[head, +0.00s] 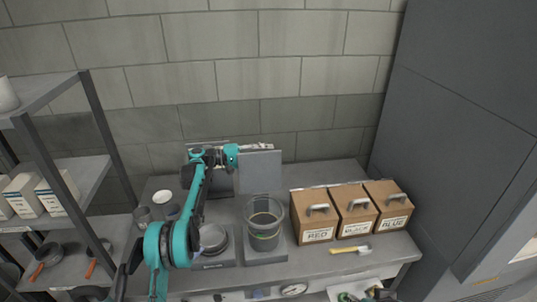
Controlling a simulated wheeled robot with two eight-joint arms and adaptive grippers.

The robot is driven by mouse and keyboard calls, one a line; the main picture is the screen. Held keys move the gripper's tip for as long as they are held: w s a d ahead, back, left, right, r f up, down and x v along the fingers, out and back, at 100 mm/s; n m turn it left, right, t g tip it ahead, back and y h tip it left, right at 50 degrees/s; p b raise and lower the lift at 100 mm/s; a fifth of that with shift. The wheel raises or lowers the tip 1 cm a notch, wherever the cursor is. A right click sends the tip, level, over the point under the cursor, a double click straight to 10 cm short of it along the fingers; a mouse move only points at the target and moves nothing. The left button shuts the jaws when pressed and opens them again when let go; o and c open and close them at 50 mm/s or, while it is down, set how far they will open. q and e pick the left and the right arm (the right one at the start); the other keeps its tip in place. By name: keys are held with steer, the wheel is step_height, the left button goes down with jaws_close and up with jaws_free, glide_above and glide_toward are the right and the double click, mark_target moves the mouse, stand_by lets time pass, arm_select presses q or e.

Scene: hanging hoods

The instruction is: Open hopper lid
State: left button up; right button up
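A clear cylindrical hopper (264,225) stands on a grey base on the bench. A flat grey panel, which looks like the hopper lid (260,175), stands upright behind it. My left gripper (262,147) is at the panel's top edge, its fingers pointing right. It seems to touch or overlap that edge; I cannot tell whether it grips it. The finger gap is too small to make out. What looks like part of my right gripper (366,295) shows at the bottom edge, cut off by the frame.
Brown boxes labelled RED (316,215), BLACK (354,210) and BLUE (389,206) stand on the right. A yellow-handled scoop (350,249) lies before them. A round grey pan (213,239) is left of the hopper. A shelf rack (66,190) stands left, a dark cabinet (465,130) right.

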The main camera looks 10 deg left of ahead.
arm_select(q)
steer(key=v, duration=1.1)
steer(key=shift+a, duration=0.15)
